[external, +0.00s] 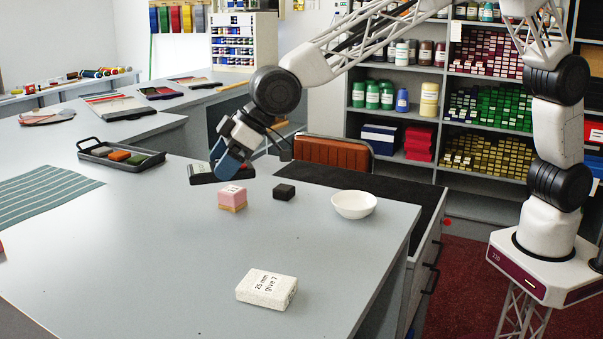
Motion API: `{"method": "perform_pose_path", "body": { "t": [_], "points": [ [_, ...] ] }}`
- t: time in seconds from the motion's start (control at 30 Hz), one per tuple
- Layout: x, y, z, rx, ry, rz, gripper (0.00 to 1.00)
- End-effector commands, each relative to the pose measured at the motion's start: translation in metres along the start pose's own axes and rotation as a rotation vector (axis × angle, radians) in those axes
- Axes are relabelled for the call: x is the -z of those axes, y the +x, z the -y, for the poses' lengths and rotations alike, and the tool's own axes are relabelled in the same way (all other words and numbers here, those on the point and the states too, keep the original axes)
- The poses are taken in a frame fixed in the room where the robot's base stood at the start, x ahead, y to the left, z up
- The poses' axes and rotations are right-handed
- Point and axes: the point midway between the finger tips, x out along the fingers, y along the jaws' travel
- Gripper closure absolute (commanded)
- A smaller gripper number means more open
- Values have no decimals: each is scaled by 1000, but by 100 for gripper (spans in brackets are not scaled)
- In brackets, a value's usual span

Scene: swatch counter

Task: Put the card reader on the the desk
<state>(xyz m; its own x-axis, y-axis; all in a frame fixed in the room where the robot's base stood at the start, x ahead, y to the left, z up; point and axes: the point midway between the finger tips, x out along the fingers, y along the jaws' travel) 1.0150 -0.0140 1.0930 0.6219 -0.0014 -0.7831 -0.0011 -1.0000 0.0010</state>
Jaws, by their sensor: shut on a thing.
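My gripper (238,146) is low over the back part of the grey desk (190,260). It is shut on a blue slab-like thing (228,165), which seems to be the card reader. The blue thing is tilted, and its lower end is close above the desk; I cannot tell whether it touches. My gripper hides part of it. A flat black box (203,178) lies on the desk just behind and beside it.
Near my gripper are a pink-topped block (232,197), a small black block (284,192) and a white bowl (354,205). A black tray (91,153) of coloured blocks is at the left. A labelled white block (267,289) lies in front. The front-left desk is mostly clear.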

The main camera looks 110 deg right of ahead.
Motion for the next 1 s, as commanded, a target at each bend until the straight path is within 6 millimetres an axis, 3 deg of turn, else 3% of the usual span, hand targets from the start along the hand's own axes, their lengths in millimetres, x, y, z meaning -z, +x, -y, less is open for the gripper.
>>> {"method": "perform_pose_path", "body": {
  "t": [0.53, 1.0],
  "points": [
    [63, 59, -12, 1, 1, 0, 59],
    [77, 71, -14, 1, 0, -1, 59]
  ]
}}
